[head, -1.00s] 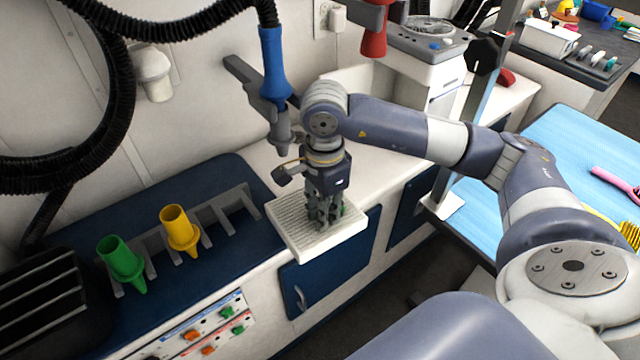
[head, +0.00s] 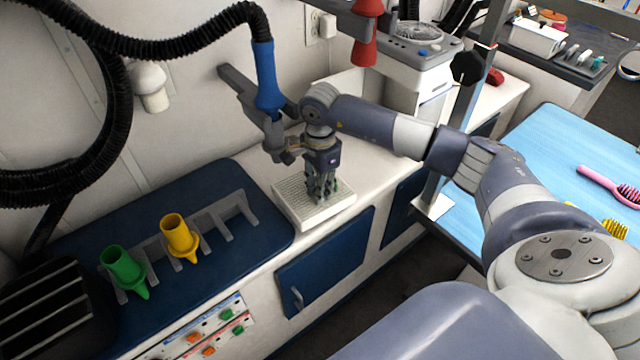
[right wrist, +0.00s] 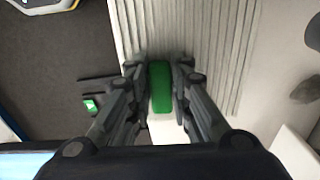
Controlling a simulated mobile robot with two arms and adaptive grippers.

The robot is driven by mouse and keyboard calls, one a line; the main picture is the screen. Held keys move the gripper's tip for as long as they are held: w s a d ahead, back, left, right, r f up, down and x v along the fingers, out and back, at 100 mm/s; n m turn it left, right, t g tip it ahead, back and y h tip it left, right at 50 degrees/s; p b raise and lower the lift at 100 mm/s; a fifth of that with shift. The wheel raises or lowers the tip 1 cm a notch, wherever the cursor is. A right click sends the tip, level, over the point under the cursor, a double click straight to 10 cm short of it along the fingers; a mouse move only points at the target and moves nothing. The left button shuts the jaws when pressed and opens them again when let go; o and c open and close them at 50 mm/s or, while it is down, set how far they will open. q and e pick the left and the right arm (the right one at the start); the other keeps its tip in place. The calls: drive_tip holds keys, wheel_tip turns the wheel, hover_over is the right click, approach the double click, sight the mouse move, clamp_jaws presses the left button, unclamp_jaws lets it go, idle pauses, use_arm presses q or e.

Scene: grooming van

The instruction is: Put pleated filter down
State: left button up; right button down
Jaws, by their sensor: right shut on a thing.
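The pleated filter (head: 290,193) is a flat white block with fine parallel ridges on top. In the head view it is at the white counter top, right of the dark blue mat; it looks level, and I cannot tell whether its underside touches the counter. My right gripper (head: 321,196) points down over its right part. In the right wrist view the gripper (right wrist: 160,90) is closed on a green tab (right wrist: 160,88) that stands on the ridged filter (right wrist: 190,45). My left gripper does not show.
A green nozzle (head: 122,268) and a yellow nozzle (head: 179,238) sit in a grey rack on the blue mat (head: 215,185). A blue dryer nozzle (head: 268,85) on a black hose hangs behind the gripper. The white counter (head: 365,165) is clear right of the filter.

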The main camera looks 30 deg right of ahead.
drive_tip(key=shift+f+b, duration=0.5)
drive_tip(key=shift+b, duration=0.05)
drive_tip(key=c, duration=1.4)
unclamp_jaws()
drive_tip(key=shift+c, duration=0.2)
drive_tip(key=shift+r, duration=0.1)
drive_tip(key=shift+r+p, duration=0.5)
drive_tip(key=shift+p, duration=0.05)
wheel_tip(320, 180, up, 12)
drive_tip(key=b, duration=0.2)
